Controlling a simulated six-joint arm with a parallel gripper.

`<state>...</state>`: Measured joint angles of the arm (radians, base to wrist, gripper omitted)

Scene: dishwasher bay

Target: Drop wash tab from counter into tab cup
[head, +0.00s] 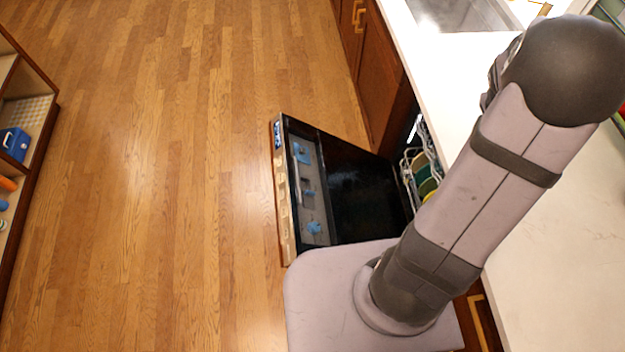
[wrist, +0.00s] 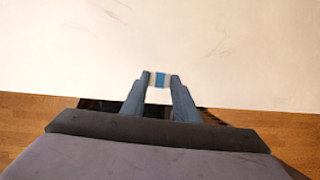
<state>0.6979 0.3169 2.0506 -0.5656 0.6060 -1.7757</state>
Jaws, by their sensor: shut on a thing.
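In the wrist view my gripper (wrist: 160,81) is shut on a small wash tab (wrist: 160,77) with white and blue bands. The tab sits between the fingertips, over the pale counter (wrist: 60,60); I cannot tell its height above it. In the head view the gripper and tab are hidden by my arm. The dishwasher door (head: 355,190) is open, with a grey strip (head: 322,215) along its inner outer end. That strip carries small blue parts (head: 302,153) and a darker fitting (head: 307,188); I cannot tell which is the tab cup.
A rack with dishes (head: 420,170) shows inside the dishwasher, partly behind my arm. The white counter (head: 440,75) runs along the right, with a sink (head: 455,14) at the top. Wooden floor (head: 180,170) left of the door is clear. A shelf (head: 35,120) stands far left.

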